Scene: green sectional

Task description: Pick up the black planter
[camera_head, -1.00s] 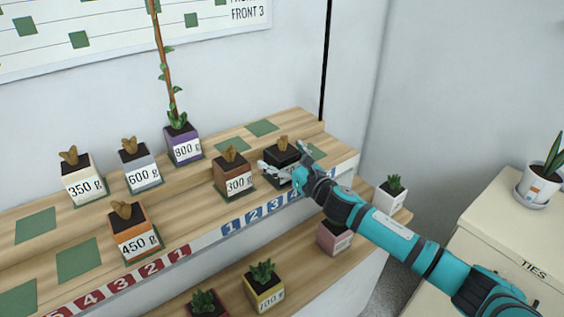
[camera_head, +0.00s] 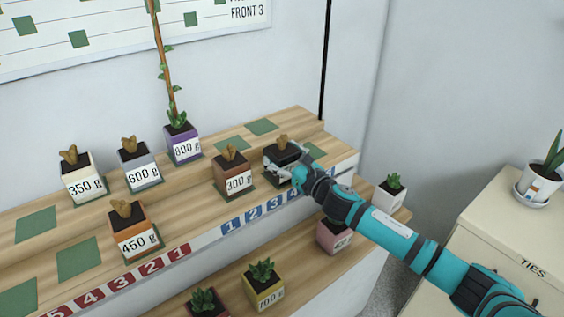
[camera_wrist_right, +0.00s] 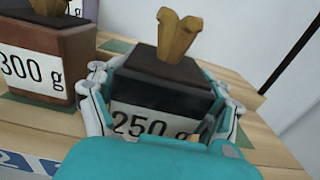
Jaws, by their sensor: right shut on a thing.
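The black planter (camera_head: 281,153) stands on the upper wooden shelf, toward its right end, with a brown sprout on top. In the right wrist view the black planter (camera_wrist_right: 165,85) fills the middle and its label reads 250 g. My right gripper (camera_head: 284,168) reaches in from the right. In the right wrist view my right gripper (camera_wrist_right: 163,98) has one finger on each side of the planter and is shut on it. The planter looks upright and at shelf level; I cannot tell whether its base is clear of the shelf. My left gripper is out of view.
The brown 300 g planter (camera_head: 233,172) stands close on the left. More planters stand further left, with the purple 800 g one (camera_head: 182,142) holding a tall stem. A lower shelf holds a yellow planter (camera_head: 264,287) and a pink one (camera_head: 334,237). A black pole (camera_head: 325,70) rises behind.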

